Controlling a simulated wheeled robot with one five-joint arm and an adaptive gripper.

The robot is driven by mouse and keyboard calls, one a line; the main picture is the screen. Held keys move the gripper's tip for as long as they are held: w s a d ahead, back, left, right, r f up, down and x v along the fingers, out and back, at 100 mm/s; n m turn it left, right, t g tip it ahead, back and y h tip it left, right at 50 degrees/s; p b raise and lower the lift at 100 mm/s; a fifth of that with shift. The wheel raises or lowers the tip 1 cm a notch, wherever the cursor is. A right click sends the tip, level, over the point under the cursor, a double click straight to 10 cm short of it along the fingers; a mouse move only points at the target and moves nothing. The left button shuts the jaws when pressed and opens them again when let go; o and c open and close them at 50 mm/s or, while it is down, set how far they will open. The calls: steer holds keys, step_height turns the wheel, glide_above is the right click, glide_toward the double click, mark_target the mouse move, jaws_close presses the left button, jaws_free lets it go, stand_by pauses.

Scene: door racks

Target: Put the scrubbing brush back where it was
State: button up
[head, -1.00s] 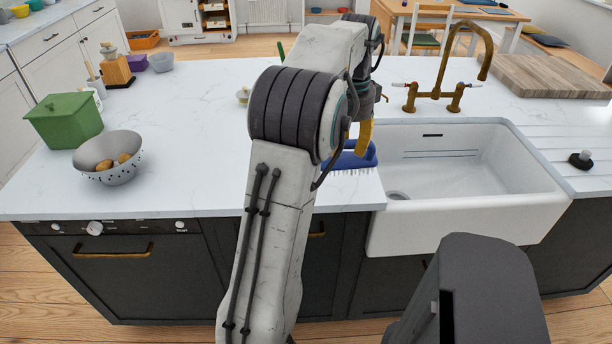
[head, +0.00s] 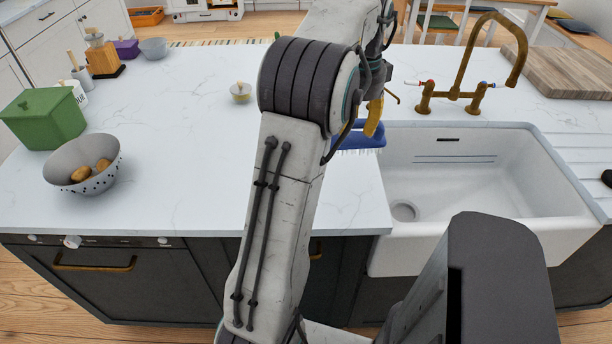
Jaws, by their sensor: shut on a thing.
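The scrubbing brush (head: 366,139) is blue with pale bristles pointing down. It shows just right of my arm, at the left edge of the sink. My gripper (head: 373,128) is partly hidden behind my arm; a yellow finger reaches down onto the brush, and the gripper is shut on it. The left part of the brush is hidden by my arm. I cannot tell whether the bristles touch the worktop.
The white sink (head: 470,170) lies to the right, with a brass tap (head: 470,75) behind it. A colander (head: 85,165) and a green box (head: 42,120) stand at the left. A small lidded pot (head: 240,92) stands left of my arm. The worktop (head: 170,190) between is clear.

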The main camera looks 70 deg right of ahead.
steer(key=shift+w+a+f+p, duration=1.1)
steer(key=shift+w+f, duration=0.4)
steer(key=shift+f, duration=0.3)
steer(key=shift+w+a+f+p, duration=1.15)
steer(key=shift+w+f, duration=0.35)
steer(key=shift+f, duration=0.3)
steer(key=shift+w+a+f+p, duration=1.1)
steer(key=shift+w+f, duration=0.4)
steer(key=shift+f, duration=0.3)
steer(key=shift+f, duration=0.1)
steer(key=o, duration=1.1)
steer(key=r, duration=1.2)
steer(key=shift+a+r, duration=0.15)
steer(key=shift+a, duration=0.05)
